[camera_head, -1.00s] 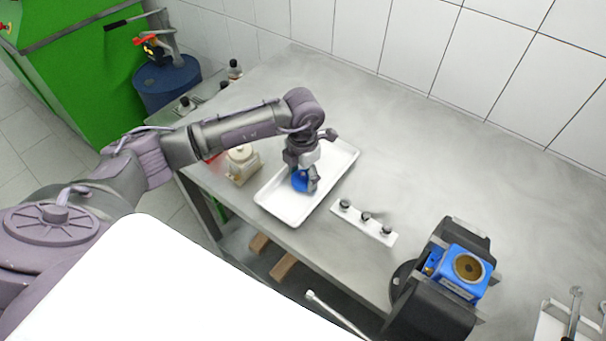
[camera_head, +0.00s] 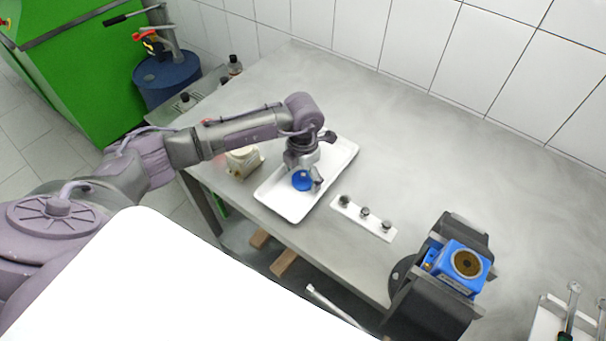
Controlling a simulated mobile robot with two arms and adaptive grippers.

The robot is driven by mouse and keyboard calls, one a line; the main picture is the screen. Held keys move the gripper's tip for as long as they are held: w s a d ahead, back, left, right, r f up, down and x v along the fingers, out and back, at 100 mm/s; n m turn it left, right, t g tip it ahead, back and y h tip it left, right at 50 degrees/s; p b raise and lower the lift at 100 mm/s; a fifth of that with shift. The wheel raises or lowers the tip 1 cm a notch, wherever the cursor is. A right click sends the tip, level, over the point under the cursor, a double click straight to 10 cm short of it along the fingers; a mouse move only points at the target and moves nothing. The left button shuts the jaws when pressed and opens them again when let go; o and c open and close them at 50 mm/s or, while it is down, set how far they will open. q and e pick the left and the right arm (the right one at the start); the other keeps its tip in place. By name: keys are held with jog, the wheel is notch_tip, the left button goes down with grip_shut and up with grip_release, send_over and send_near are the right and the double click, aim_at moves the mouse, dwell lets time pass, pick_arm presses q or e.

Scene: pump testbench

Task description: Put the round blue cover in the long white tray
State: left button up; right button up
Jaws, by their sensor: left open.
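The round blue cover (camera_head: 301,182) lies in the long white tray (camera_head: 279,203), near the middle of its length. Its far edge is partly hidden by my left gripper (camera_head: 305,183). The left gripper is over the tray, right at the cover, with its fingers spread open; I cannot tell whether a finger still touches the cover. My right gripper is not in view.
A blue pump part (camera_head: 463,267) sits in a dark fixture at the front right. A beige container (camera_head: 243,163) stands left of the tray. The back of the table (camera_head: 420,140) is clear.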

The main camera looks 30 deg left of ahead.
pick_arm(q)
jog(key=shift+r, duration=0.3)
notch_tip(320, 180, up, 12)
jog(key=b, duration=0.3)
jog(key=shift+f+b, duration=0.15)
jog(key=shift+b, duration=0.25)
